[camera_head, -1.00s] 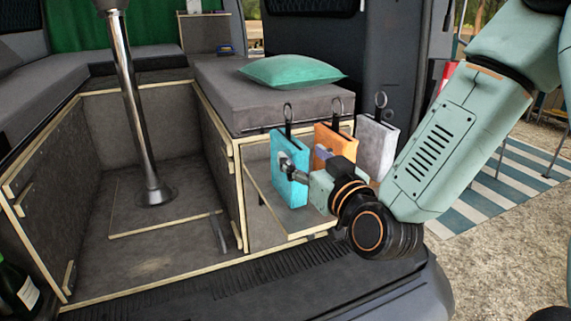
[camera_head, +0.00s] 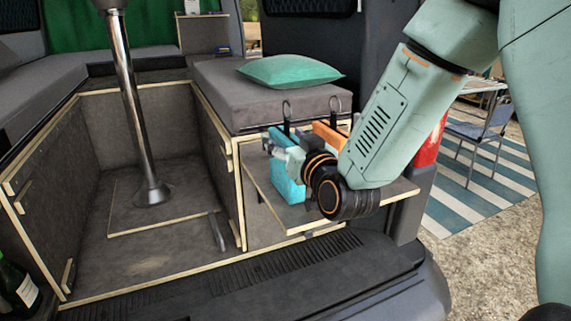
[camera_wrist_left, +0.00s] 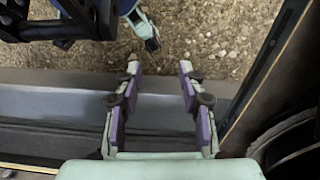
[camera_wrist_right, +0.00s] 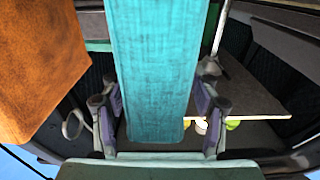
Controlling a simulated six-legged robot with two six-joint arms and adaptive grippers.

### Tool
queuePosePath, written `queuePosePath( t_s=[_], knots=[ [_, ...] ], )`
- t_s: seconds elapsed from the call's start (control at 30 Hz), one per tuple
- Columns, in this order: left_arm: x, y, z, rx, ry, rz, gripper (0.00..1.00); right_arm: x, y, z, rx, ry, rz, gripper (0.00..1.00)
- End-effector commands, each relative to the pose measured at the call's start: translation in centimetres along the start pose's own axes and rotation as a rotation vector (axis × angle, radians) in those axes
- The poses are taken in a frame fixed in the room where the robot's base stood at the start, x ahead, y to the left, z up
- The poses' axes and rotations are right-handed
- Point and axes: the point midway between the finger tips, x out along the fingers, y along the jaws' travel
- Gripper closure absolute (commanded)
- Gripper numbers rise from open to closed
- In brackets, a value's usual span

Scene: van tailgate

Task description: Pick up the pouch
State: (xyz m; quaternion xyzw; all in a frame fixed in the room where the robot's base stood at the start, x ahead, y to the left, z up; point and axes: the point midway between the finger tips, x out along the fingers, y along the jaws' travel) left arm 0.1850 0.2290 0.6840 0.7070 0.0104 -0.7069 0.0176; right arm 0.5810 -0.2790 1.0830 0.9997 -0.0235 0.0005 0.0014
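My left gripper (camera_wrist_left: 155,95) is open and empty in the left wrist view.
The wooden shelf (camera_head: 398,189) extends right below the seat cushion (camera_head: 225,100), which carries a green pillow (camera_head: 290,70). A metal post (camera_head: 133,110) stands left. A bottle (camera_head: 18,285) is at the lower left. The van floor between is clear.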

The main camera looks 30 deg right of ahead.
Motion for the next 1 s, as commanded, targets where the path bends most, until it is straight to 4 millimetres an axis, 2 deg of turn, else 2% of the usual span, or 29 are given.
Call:
queuePosePath(
  t_s=[0.07,0.67,1.0],
  knots=[
    [0.0,0.0,-0.01,0.0,0.0,0.0,0.6,-0.01,0.02,0.03,0.0,0.0,0.0,0.49],
    [0.0,0.0,-0.02,0.0,0.0,0.0,0.6,-0.03,0.02,-0.02,0.0,0.001,0.0,0.99],
    [0.0,0.0,-0.01,0.0,0.0,0.0,0.6,-0.02,0.02,-0.07,0.0,0.002,0.0,1.0]
  ],
)
